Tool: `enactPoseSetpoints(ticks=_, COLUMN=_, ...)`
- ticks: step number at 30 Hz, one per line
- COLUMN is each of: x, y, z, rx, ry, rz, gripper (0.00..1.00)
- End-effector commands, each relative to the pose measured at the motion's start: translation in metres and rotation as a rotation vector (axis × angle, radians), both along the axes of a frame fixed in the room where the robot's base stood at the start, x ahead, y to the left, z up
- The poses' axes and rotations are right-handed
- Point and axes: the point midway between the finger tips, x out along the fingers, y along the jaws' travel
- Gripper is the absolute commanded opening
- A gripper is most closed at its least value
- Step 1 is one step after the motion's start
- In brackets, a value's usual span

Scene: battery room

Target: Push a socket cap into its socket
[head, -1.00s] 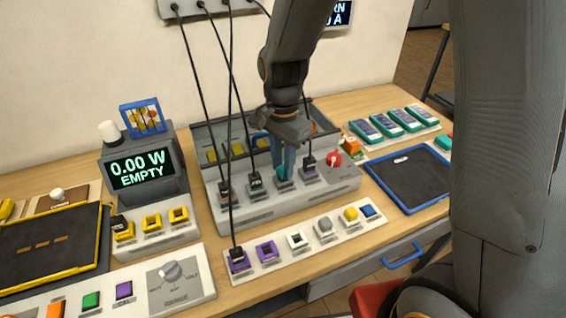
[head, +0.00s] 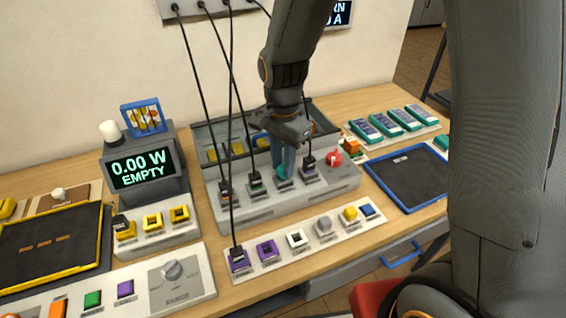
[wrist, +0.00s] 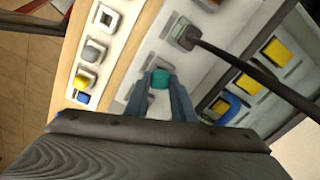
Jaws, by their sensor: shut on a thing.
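My gripper (head: 284,164) points down over the grey socket panel (head: 300,206) in the middle of the table. Its two blue-grey fingers are shut on a teal socket cap (wrist: 160,79), which also shows between the fingertips in the head view (head: 281,173). The cap is at the third socket in the panel's row, between two sockets with black-cabled plugs. The fingers hide most of that socket, and I cannot tell how deep the cap sits in it.
A plug with a black cable (wrist: 187,37) stands close beside my gripper, and several cables hang from the wall. A red knob (head: 333,158) is on the panel's right end. A white strip (head: 305,246) with sockets and caps lies in front.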

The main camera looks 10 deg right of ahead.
Motion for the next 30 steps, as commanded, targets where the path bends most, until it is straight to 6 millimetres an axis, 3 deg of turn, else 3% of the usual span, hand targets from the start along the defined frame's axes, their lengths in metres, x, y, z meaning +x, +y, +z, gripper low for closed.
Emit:
enactPoseSetpoints(ticks=20, x=0.000, y=0.000, z=-0.012, rx=0.000, ry=0.000, rz=0.000, gripper=0.02)
enactPoseSetpoints(ticks=21, x=0.000, y=0.000, z=-0.012, rx=0.000, ry=0.000, rz=0.000, gripper=0.29)
enactPoseSetpoints(ticks=30, x=0.000, y=0.000, z=-0.011, rx=0.000, ry=0.000, rz=0.000, gripper=0.30)
